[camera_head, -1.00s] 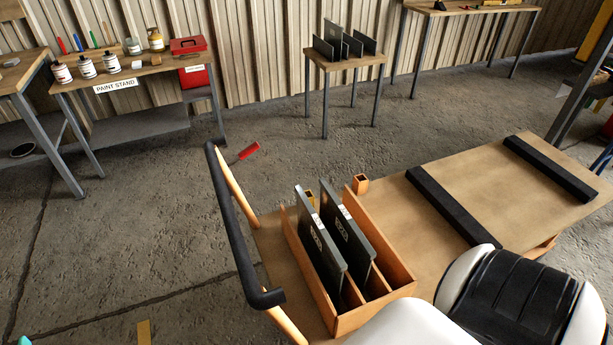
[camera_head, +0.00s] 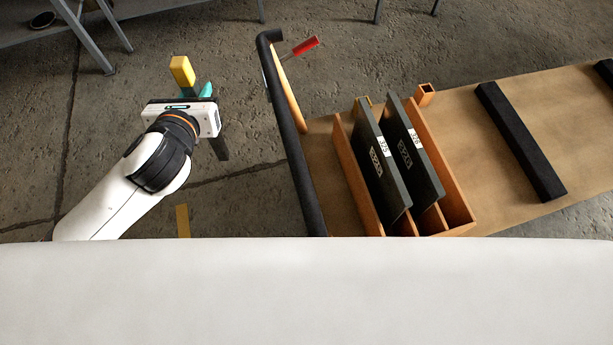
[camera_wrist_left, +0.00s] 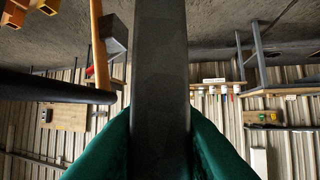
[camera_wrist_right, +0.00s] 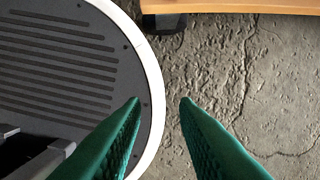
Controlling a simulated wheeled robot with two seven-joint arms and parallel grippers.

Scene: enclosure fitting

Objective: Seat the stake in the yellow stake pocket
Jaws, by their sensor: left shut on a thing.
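My left gripper (camera_head: 196,92) is shut on the stake, a dark bar (camera_head: 219,148) with a yellow end block (camera_head: 182,70). It holds the stake tilted above the floor, left of the cart. In the left wrist view the stake (camera_wrist_left: 160,80) runs between the green fingers. The yellow stake pocket (camera_head: 365,101) shows small at the cart's far edge, partly hidden behind the dark panels. An orange pocket (camera_head: 425,95) stands to its right. My right gripper (camera_wrist_right: 161,101) is open and empty in the right wrist view, and is not in the head view.
The cart's black handle bar (camera_head: 285,130) stands between stake and pocket. A wooden rack (camera_head: 458,205) holds dark panels (camera_head: 413,150). A red-handled item (camera_head: 305,46) sticks out by the handle. Black strips (camera_head: 520,140) cross the deck. A yellow strip (camera_head: 183,221) lies on the floor.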

